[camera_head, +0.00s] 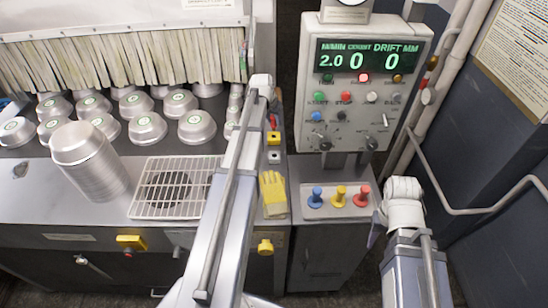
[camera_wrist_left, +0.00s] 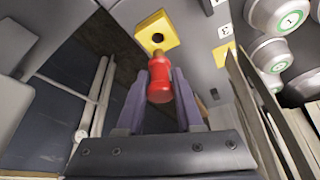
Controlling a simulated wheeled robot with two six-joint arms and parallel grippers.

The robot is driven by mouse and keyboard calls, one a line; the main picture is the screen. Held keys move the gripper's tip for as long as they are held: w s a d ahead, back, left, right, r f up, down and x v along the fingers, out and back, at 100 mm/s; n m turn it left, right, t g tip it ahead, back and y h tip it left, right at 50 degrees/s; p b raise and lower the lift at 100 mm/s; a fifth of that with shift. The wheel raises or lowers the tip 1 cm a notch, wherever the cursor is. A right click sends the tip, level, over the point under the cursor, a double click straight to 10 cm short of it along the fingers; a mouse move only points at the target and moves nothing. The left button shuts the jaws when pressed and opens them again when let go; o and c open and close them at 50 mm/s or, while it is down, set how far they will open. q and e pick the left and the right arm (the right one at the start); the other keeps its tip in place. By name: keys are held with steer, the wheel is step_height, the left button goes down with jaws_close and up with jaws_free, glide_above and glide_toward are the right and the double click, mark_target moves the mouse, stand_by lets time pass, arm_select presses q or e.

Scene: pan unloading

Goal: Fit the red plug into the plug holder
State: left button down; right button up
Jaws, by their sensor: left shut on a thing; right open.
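My left gripper (camera_wrist_left: 166,75) is shut on a red plug (camera_wrist_left: 160,82) with a brownish tip, held between its purple fingers. Beyond the tip in the left wrist view is a yellow block with a dark round hole (camera_wrist_left: 150,29), which looks like the plug holder. The tip points toward the hole and appears just below it; I cannot tell the gap. In the head view the yellow block (camera_head: 274,139) sits right of my left arm, with a bit of red (camera_head: 273,121) above it. My right gripper (camera_head: 404,190) is open, its fingers mostly hidden, right of the pegs.
A pan stack (camera_head: 92,165), wire rack (camera_head: 150,205) and several pans are at left. A pipe rail (camera_head: 450,208) runs at right.

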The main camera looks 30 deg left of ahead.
arm_select(q)
step_height(320, 180, up, 2)
steer(key=r+p, duration=0.1)
steer(key=p, duration=0.1)
glide_above(276, 152)
steer(key=s, duration=0.2)
steer(key=shift+w+d+f, duration=0.15)
steer(key=shift+w+f, duration=0.05)
steer(key=shift+f, duration=0.3)
steer(key=shift+f, duration=0.1)
steer(key=shift+f+b, duration=1.85)
steer(key=shift+b, duration=0.15)
steer(key=shift+f+b, duration=1.65)
steer(key=shift+c, duration=2.4)
jaws_free()
